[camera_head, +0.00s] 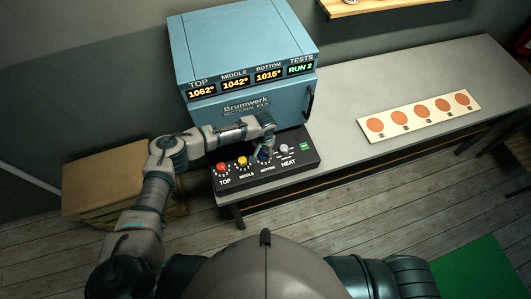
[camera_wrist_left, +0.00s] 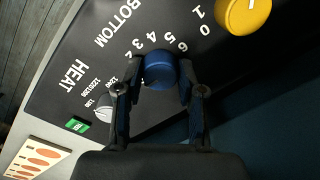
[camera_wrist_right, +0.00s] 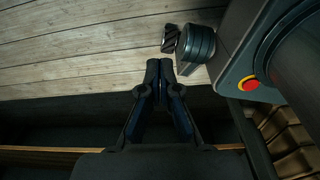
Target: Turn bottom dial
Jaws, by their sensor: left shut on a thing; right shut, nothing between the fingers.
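The blue bottom dial (camera_wrist_left: 160,72) sits on the black control panel (camera_head: 230,184) in front of the kiln. In the left wrist view its scale runs from 0 to 6 around it. My left gripper (camera_head: 264,153) is over the dial, and its two fingers (camera_wrist_left: 158,100) are shut on the dial's sides. In the head view the fingers partly cover the blue dial. My right gripper (camera_wrist_right: 160,68) is shut and empty, above the wooden floor; it does not show clearly in the head view.
The yellow middle dial (camera_head: 242,161), red top dial (camera_head: 222,168) and grey heat knob (camera_head: 284,148) share the panel. The blue kiln (camera_head: 240,50) reads 1062°, 1042°, 1015° and RUN 2. A card with several orange discs (camera_head: 419,113) lies right on the grey table (camera_head: 380,90).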

